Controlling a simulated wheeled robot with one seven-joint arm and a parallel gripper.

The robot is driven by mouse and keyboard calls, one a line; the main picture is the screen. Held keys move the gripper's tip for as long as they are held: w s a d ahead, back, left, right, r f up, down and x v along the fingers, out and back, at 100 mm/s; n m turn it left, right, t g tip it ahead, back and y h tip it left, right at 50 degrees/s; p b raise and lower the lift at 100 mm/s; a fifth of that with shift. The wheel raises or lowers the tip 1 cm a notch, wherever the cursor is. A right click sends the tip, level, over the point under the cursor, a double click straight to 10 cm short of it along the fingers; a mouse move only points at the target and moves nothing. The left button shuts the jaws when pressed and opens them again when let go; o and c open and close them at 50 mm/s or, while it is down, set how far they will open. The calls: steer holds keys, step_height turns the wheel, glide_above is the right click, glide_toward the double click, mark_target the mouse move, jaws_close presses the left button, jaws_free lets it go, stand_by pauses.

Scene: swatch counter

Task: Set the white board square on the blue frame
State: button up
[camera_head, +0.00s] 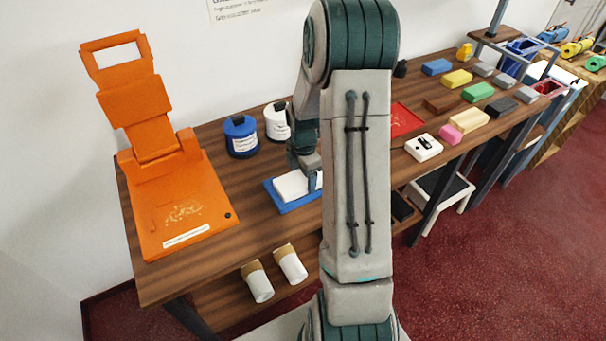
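The white board (291,186) lies over the blue frame (288,206) on the wooden counter, left of my arm. Blue shows along the board's left and front edges. The right part of both is hidden behind my arm, so I cannot tell whether the board sits square or rests fully on the frame. My gripper (314,180) is low over the board's right side, mostly hidden by my arm. A finger seems to reach the board, but I cannot tell whether the gripper grasps it.
An orange stand (180,198) fills the counter's left end. A blue tub (240,136) and a white tub (277,121) stand behind the frame. A red tray (405,120), a white device (423,148) and several coloured blocks are to the right. Two white rolls (290,264) are on the lower shelf.

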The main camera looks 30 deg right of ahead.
steer(key=shift+o, duration=1.2)
step_height(320, 180, up, 14)
steer(key=b, duration=0.1)
steer(key=s+a+r+m+t, duration=0.1)
steer(key=s+a+r+m, duration=0.2)
steer(key=s+a+m, duration=0.4)
steer(key=s+a+r+m+t, duration=0.2)
steer(key=s+a+m, duration=0.5)
steer(key=s+m, duration=0.4)
steer(key=shift+s+a+r, duration=0.2)
steer(key=shift+s+r, duration=0.4)
steer(key=shift+s, duration=0.1)
